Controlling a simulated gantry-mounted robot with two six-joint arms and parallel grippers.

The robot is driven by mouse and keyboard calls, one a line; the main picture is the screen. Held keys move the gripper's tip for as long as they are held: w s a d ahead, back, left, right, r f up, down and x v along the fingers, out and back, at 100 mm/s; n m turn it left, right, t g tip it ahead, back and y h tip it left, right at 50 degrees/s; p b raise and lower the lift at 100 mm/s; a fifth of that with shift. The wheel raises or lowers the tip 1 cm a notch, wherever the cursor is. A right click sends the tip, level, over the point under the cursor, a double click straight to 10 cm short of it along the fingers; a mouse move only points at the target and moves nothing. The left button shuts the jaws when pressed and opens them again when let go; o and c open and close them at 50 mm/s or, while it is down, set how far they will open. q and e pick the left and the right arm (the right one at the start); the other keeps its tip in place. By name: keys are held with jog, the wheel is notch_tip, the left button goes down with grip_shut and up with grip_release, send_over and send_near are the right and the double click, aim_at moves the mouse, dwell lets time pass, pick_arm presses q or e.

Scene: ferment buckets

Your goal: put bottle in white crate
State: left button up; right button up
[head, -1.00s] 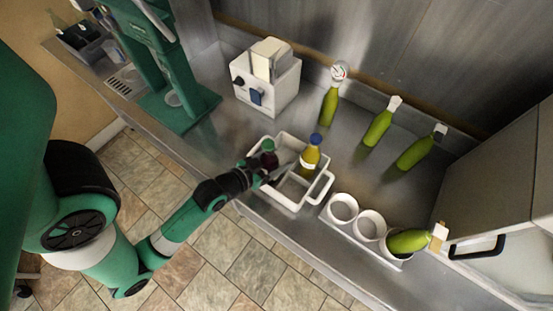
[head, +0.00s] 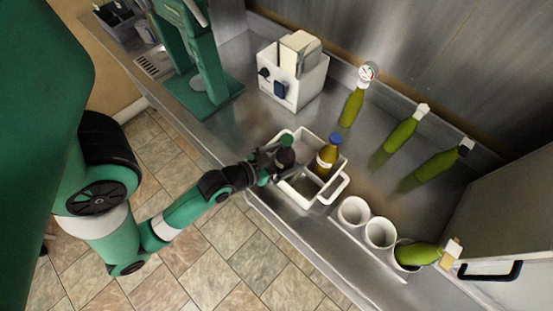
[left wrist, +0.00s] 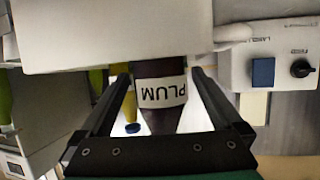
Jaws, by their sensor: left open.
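A dark plum bottle with a green cap (head: 286,156) stands upright in the left part of the white crate (head: 333,193). My left gripper (head: 272,162) is open at the crate's near left side. In the left wrist view, which is upside down, the bottle's "PLUM" label (left wrist: 162,92) shows between the two spread fingers (left wrist: 163,80). The crate's white wall (left wrist: 70,35) hides the lower part of the bottle there. A yellow bottle with a blue cap (head: 327,160) also stands in the crate. My right gripper is not in view.
A white holder with round cups (head: 352,211) stands right of the crate, a green bottle (head: 418,252) leaning in its end cup. Several green bottles (head: 401,134) stand behind. A white labeller box (head: 292,80) and a green press (head: 205,95) stand at the left.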

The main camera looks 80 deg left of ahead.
aim_at(277, 161)
pick_arm(q)
jog(key=v, duration=0.6)
jog(key=shift+s+d, duration=0.15)
jog(key=shift+s, duration=0.15)
jog(key=shift+r+p+v, duration=0.2)
jog(key=shift+p+v, duration=0.4)
jog(key=shift+v, duration=0.55)
jog(key=shift+s+d+r, duration=0.1)
jog(key=shift+s, duration=0.05)
